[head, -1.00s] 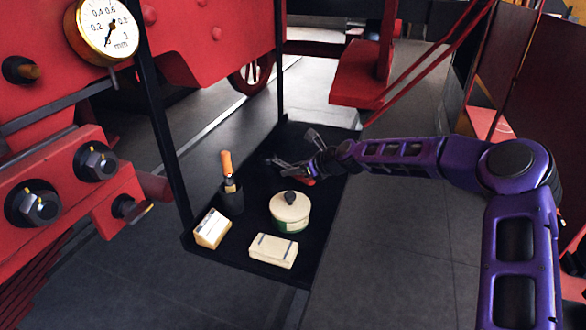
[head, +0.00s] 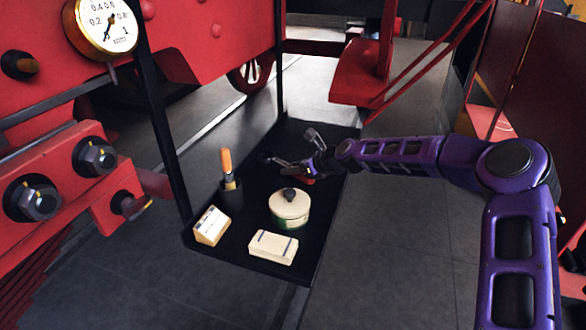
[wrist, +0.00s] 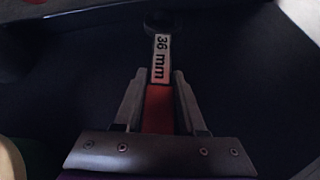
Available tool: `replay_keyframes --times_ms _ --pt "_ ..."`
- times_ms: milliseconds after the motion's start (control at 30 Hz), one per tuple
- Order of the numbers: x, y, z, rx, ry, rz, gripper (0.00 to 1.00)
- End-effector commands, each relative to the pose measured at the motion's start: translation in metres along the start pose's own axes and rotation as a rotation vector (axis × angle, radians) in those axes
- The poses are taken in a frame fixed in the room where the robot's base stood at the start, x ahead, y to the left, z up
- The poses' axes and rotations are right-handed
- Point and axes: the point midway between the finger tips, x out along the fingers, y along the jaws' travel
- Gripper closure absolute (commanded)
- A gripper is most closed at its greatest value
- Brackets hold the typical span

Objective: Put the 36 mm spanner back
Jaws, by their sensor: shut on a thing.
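The 36 mm spanner (wrist: 159,58) shows in the wrist view, with a white "36 mm" label, a red handle and a dark head at the top, partly lost in shadow. My gripper (wrist: 157,78) is shut on its red handle, one finger on each side. In the head view my gripper (head: 312,166) is low over the far part of the black tray (head: 262,191). Whether the spanner touches the tray cannot be told.
On the tray stand a dark cup with an orange-handled tool (head: 227,163), a cream and green lidded pot (head: 289,208), a cream block (head: 272,246) and a small card stand (head: 212,226). A dark post (head: 163,120) rises at the tray's left. Red machinery hangs behind.

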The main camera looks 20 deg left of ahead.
Motion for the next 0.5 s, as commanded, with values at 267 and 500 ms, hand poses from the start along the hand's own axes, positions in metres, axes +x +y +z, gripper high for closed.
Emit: replay_keyframes --times_ms 267,500 --pt "0.006 0.001 -0.014 0.002 0.011 0.005 1.00" --pt "0.009 0.003 -0.018 0.001 0.014 0.009 1.00"
